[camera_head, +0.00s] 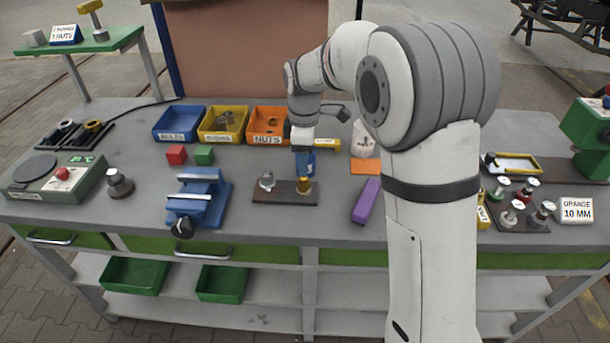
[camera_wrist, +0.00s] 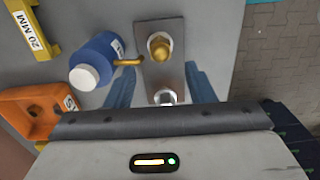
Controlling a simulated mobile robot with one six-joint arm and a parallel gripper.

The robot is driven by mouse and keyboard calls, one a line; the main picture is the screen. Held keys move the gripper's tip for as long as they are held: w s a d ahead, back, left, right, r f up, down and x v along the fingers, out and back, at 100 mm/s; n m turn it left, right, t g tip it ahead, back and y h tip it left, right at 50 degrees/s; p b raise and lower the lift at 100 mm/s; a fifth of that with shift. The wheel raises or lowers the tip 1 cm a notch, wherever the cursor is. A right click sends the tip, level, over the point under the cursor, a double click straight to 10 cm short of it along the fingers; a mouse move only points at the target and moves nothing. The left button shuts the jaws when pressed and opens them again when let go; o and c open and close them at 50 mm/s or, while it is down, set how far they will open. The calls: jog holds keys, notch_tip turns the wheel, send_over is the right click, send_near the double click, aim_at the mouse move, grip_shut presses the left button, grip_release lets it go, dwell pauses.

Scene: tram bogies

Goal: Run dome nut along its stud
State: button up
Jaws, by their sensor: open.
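A dark plate (camera_head: 285,196) lies near the bench front and shows in the wrist view (camera_wrist: 148,27). A brass domed nut (camera_wrist: 160,47) stands at one end and also shows in the head view (camera_head: 304,186). A silver nut-like piece (camera_head: 267,181) stands at the other end; it is partly hidden in the wrist view (camera_wrist: 166,97). My gripper (camera_wrist: 160,74) is open, its blue fingers on either side of the plate, holding nothing. In the head view it points down at the brass end. Whether a finger touches anything cannot be told. The studs' threads are hidden.
A blue bottle (camera_wrist: 95,60) with a brass spout stands close beside the left finger. A blue vise (camera_head: 198,197) is left of the plate; a purple block (camera_head: 366,200) is right. Blue, yellow and orange bins (camera_head: 266,138) stand behind. Bare bench lies between vise and plate.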

aim_at(304, 180)
notch_tip(304, 180, down, 7)
jog(key=shift+r, duration=0.2)
jog(key=c, duration=0.9)
jog(key=shift+d, duration=0.3)
jog(key=shift+c, duration=0.5)
jog(key=shift+o, duration=0.2)
jog(key=shift+a, duration=0.2)
jog(key=shift+c, duration=0.2)
jog(key=shift+a+m, duration=0.1)
jog(key=shift+m, duration=0.3)
